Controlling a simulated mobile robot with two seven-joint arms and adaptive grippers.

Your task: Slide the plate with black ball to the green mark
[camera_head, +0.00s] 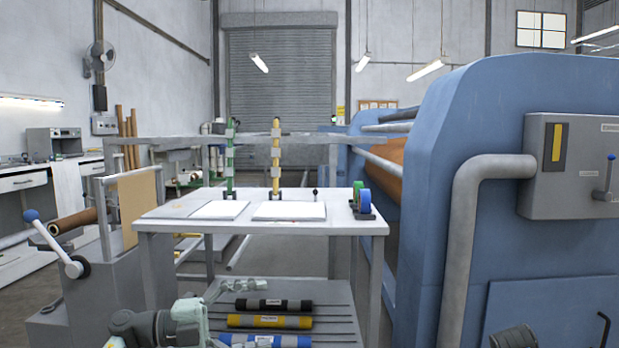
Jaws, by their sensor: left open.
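A small black ball (315,191) tops a short upright pin at the right rear of the light-topped table (170,216). Its base is small, and I cannot make out the plate's shape. A green-banded post (229,155) and a yellow-banded post (276,155) stand at the table's rear edge, left of the ball. Which green thing is the mark is not clear. My left gripper (240,289) is open, low in front of the table, below its top and near the lower shelf. It is well apart from the ball. My right gripper is out of view.
Two white sheets (288,211) lie on the table. Green and blue tape rolls (364,201) stand at its right edge. Black, yellow and blue rolls (270,321) lie on the lower shelf. The blue press (485,170) closes off the right; a lever (55,245) stands left.

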